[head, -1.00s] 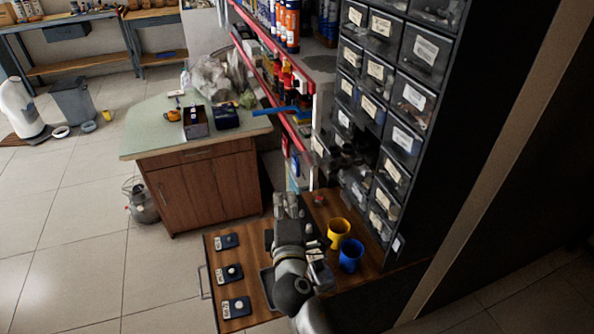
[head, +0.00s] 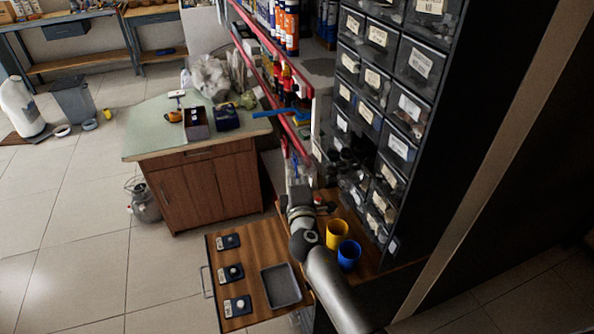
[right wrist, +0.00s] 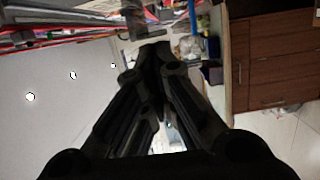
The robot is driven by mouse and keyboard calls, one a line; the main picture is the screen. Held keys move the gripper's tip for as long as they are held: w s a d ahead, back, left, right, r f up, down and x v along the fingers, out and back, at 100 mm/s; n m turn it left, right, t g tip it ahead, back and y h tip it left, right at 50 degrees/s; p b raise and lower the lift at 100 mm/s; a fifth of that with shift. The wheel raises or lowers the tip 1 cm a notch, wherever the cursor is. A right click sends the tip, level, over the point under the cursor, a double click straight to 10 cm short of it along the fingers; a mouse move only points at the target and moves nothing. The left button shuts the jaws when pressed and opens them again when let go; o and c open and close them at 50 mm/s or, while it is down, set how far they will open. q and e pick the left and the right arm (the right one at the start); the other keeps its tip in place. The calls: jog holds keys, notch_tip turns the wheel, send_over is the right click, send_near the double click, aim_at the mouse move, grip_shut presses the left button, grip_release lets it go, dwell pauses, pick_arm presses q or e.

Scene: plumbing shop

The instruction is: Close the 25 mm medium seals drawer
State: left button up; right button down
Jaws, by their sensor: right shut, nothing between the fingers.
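The drawer cabinet (head: 405,105) stands at the right of the head view, with rows of dark, labelled drawers. One drawer (head: 345,160) in a lower row seems pulled out to the left, with dark items inside. Its label is too small to read, so I cannot tell whether it is the 25 mm medium seals drawer. My right gripper (head: 298,170) is shut and empty, left of and near that drawer's front; contact cannot be made out. Its closed fingers (right wrist: 155,55) also show in the right wrist view. My left gripper is out of view.
Below my right arm is a wooden surface (head: 250,262) with a grey tray (head: 281,287), several small labelled pads, a yellow cup (head: 337,233) and a blue cup (head: 349,256). A red-edged shelf (head: 270,50) and a wooden cabinet (head: 205,185) stand beyond.

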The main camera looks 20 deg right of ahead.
aim_at(329, 167)
dwell(0.3)
jog(key=d, duration=0.9)
jog(key=shift+w+d, duration=0.2)
jog(key=shift+d, duration=0.2)
jog(key=shift+a, duration=0.15)
jog(key=shift+f, duration=0.1)
